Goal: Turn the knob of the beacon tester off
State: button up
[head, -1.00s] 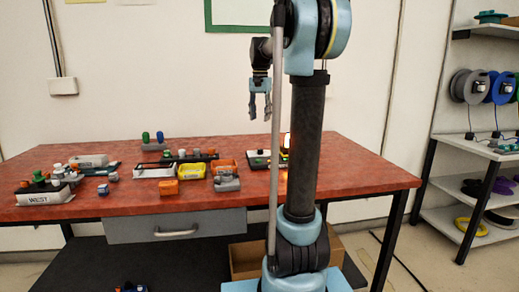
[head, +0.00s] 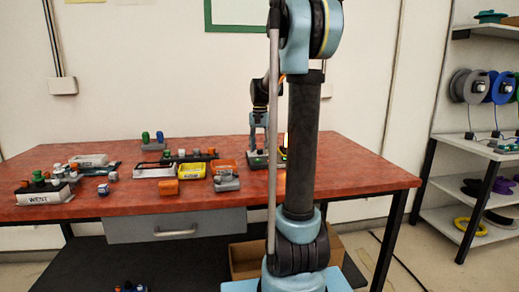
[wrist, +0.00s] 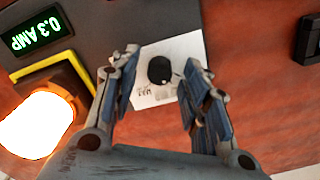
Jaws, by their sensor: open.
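The beacon tester is a dark panel (wrist: 105,25) in the wrist view, with a white label plate (wrist: 187,47) and a round black knob (wrist: 160,70) on it. A small light mark shows on the knob's right side. A green display (wrist: 35,30) reads 0.3 AMP, and the beacon lamp (wrist: 35,122) glows brightly. My gripper (wrist: 163,57) is open, with one finger on each side of the knob and gaps between. In the head view my gripper (head: 259,147) points down over the tester (head: 256,163), which my arm partly hides.
A dark object (wrist: 309,40) lies right of the tester in the wrist view. In the head view, a yellow tray (head: 191,171), orange blocks (head: 164,187) and a WEST unit (head: 42,194) stand left on the red table (head: 345,165). The table's right side is clear.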

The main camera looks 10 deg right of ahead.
jog(key=shift+f, duration=0.15)
jog(key=shift+c, duration=0.2)
grip_shut()
jog(key=shift+n, duration=0.3)
jog(key=shift+w+n, duration=0.1)
jog(key=shift+n, duration=2.7)
jog(key=shift+o, duration=0.2)
grip_release()
